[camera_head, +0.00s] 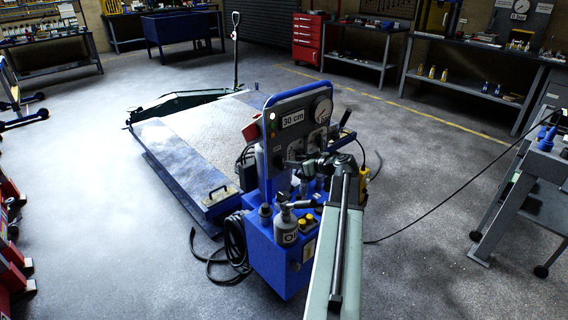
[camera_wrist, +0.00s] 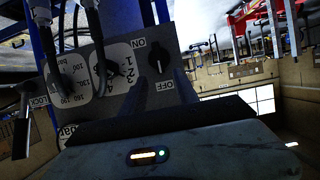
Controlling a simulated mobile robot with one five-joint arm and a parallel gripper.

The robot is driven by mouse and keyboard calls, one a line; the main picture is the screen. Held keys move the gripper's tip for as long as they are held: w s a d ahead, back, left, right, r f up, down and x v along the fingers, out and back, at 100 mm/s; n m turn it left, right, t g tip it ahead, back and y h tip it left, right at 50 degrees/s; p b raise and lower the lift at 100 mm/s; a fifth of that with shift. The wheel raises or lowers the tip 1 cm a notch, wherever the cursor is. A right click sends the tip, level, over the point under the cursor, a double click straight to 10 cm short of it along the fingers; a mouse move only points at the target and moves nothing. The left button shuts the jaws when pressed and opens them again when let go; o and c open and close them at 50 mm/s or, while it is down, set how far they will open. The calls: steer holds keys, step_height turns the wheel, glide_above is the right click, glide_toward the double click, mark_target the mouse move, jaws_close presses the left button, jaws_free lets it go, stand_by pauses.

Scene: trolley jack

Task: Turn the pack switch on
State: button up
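The pack switch, a black rotary knob (camera_wrist: 158,62), sits on a grey panel (camera_wrist: 118,92) in the wrist view. The lettering appears upside down, with ON to the knob's upper left and OFF just below it. Which label the knob points to is too small to tell for sure. In the head view the panel (camera_head: 280,150) stands upright on the blue cart (camera_head: 270,255). My gripper (camera_head: 312,165) is close in front of the panel's lower part. Its fingers are dark and unclear in both views, and I cannot see it holding anything.
Two dark levers (camera_wrist: 97,35) hang near the knob. A grey bottle (camera_head: 285,228) and black hose (camera_head: 232,245) are on and beside the cart. A blue platform (camera_head: 180,160) lies behind.

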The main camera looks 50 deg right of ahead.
mark_target(283, 160)
steer(key=b+x, duration=0.2)
steer(key=x, duration=0.5)
steer(key=shift+w+f+b, duration=0.1)
steer(key=shift+w+b, duration=0.1)
steer(key=shift+b, duration=0.15)
jaws_close()
steer(key=shift+a, duration=0.1)
